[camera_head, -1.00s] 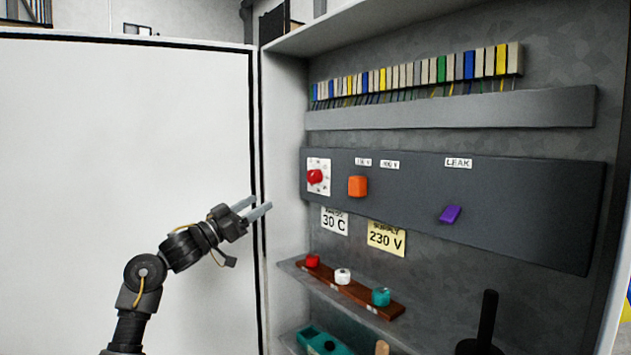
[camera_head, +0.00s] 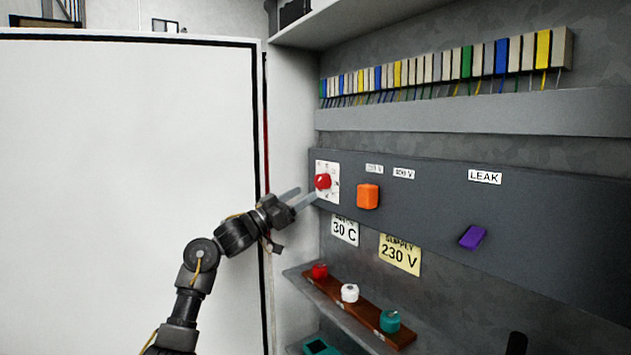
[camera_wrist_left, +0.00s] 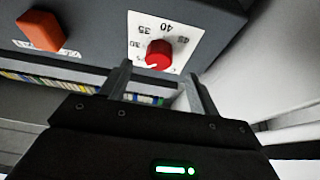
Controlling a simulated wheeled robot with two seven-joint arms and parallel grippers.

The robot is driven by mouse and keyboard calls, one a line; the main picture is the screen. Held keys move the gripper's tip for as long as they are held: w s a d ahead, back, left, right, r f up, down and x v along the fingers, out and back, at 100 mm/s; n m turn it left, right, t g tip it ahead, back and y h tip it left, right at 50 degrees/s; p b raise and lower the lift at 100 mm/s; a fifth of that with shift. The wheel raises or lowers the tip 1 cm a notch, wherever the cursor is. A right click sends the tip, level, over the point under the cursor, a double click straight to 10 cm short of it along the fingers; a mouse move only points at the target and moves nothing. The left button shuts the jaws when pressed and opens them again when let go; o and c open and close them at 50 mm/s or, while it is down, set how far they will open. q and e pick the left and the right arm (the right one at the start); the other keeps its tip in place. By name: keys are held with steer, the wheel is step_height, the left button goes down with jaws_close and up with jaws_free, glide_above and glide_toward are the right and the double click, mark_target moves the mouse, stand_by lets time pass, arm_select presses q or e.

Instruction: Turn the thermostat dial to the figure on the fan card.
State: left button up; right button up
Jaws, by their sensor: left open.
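The thermostat dial (camera_head: 323,181) is a red knob on a white scale plate (camera_head: 333,169) at the left end of the dark grey panel. In the left wrist view the dial (camera_wrist_left: 158,54) stands just beyond the fingertips, with 35 and 40 legible on the scale. A white mark shows on the knob's lower left edge there. The fan card (camera_head: 345,230) hangs below the plate and reads 30 C. My left gripper (camera_head: 307,195) is open and empty, its fingers pointing at the dial from the left. My right gripper is not in view.
An orange knob (camera_head: 368,196) sits right of the dial, and a purple switch (camera_head: 473,237) under a LEAK label farther right. A shelf holds a brown strip (camera_head: 349,309) with red, white and teal knobs. The white door (camera_head: 130,190) is at left.

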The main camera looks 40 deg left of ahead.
mark_target(318, 185)
arm_select(q)
steer(key=p+x, duration=0.1)
steer(key=x, duration=0.3)
steer(key=shift+w+r+p, duration=0.1)
steer(key=shift+r+p, duration=0.15)
steer(key=shift+p, duration=0.1)
steer(key=shift+w+d+r, duration=0.1)
steer(key=shift+w+d, duration=0.05)
steer(key=shift+w, duration=0.35)
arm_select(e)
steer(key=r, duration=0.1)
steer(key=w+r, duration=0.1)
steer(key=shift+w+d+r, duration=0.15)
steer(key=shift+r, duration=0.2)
arm_select(q)
steer(key=shift+c, duration=0.5)
steer(key=c, duration=0.9)
steer(key=shift+o, duration=0.2)
